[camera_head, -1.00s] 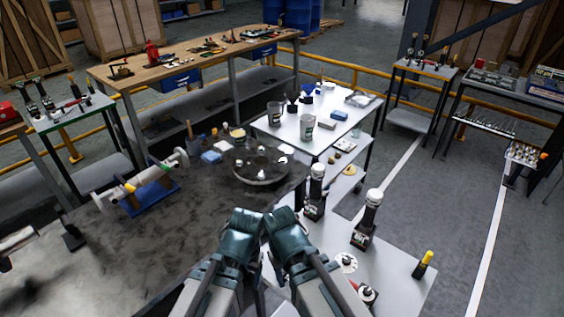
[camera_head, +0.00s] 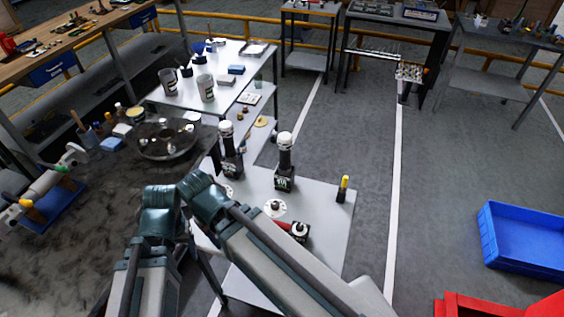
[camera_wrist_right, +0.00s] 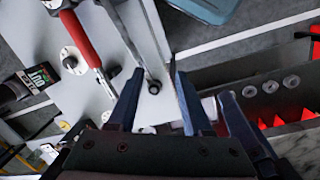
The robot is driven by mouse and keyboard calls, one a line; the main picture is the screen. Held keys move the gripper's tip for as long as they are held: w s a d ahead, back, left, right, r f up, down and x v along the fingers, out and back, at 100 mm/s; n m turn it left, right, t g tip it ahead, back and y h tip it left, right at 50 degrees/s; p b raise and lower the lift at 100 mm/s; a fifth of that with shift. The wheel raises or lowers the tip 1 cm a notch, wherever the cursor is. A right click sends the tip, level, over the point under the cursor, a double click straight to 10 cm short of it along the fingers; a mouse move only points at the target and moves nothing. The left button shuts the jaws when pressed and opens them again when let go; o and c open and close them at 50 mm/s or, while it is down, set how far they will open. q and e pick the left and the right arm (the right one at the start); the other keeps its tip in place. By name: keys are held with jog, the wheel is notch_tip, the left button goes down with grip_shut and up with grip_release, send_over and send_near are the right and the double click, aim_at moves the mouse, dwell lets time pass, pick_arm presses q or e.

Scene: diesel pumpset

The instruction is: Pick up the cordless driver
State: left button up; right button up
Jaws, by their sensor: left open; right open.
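Two upright black tools with white tops, one on the left (camera_head: 230,150) and one on the right (camera_head: 285,162), stand on the white table (camera_head: 325,225). I cannot tell for certain which thing is the cordless driver. A black body with a green label (camera_wrist_right: 38,76) shows at the left of the right wrist view. A red-handled tool (camera_wrist_right: 82,42) with a metal shaft lies on the white surface there. My right gripper (camera_wrist_right: 157,88) is open and apart from the red tool; a thin metal rod's end shows between its fingers. My left arm is in front of the table; its fingertips are hidden.
A yellow-handled tool (camera_head: 343,188) stands near the white table's right edge. A blue crate (camera_head: 525,240) and a red object (camera_head: 490,306) are on the right. The floor between table and crate is clear.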

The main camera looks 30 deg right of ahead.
aim_at(282, 159)
dwell(0.4)
